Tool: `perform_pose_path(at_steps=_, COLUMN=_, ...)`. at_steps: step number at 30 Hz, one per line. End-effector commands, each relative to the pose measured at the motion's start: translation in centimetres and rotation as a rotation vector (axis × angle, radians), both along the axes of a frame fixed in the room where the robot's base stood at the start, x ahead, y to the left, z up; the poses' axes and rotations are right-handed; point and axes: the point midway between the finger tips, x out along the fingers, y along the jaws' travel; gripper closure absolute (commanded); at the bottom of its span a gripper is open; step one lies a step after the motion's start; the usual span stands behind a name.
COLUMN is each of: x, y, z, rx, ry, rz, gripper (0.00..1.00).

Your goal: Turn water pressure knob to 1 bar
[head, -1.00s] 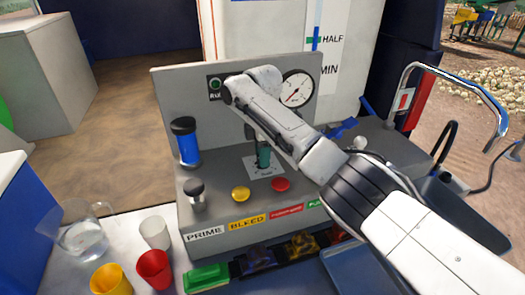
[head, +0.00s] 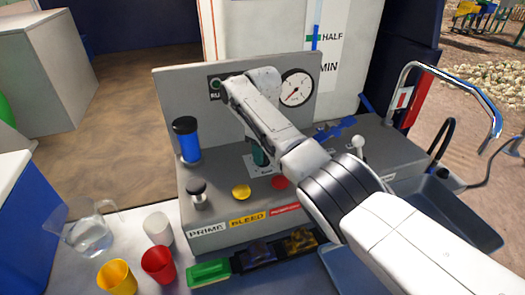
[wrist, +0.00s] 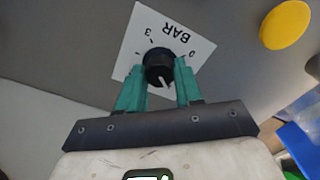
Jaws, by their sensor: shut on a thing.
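The pressure knob (wrist: 158,66) is black with a white pointer line. It sits on a white card (wrist: 190,38) marked BAR, with 0 and 3 showing upside down in the wrist view. The pointer line aims at the bottom of that view, toward my gripper's body. My gripper (wrist: 158,72) has its two green fingers shut on the knob, one on either side. In the head view my gripper (head: 259,156) points down at the panel and hides the knob; part of the card (head: 251,168) shows. A round gauge (head: 296,88) with a red needle is on the upright panel behind.
A yellow button (head: 241,191), a red button (head: 280,182), a black-topped knob (head: 197,192) and a blue cylinder (head: 187,140) stand near the card. A blue valve handle (head: 337,128) is behind my arm. Cups and a jug (head: 88,230) stand at front left.

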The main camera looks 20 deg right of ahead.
Motion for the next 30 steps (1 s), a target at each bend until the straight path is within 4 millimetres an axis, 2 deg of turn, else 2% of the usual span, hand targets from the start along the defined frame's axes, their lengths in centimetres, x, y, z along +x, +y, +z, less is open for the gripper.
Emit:
perform_pose_path(at_steps=9, x=0.07, y=0.05, z=0.12, rx=-0.001, ry=-0.003, rz=-0.101, gripper=0.96)
perform_pose_path(at_steps=24, x=0.1, y=0.04, z=0.17, rx=-0.001, ry=-0.004, rz=-0.116, gripper=0.96)
perform_pose_path(at_steps=25, x=0.1, y=0.04, z=0.17, rx=-0.001, ry=-0.004, rz=-0.116, gripper=0.62)
perform_pose_path(at_steps=30, x=0.07, y=0.03, z=0.12, rx=-0.001, ry=-0.003, rz=-0.116, gripper=0.46)
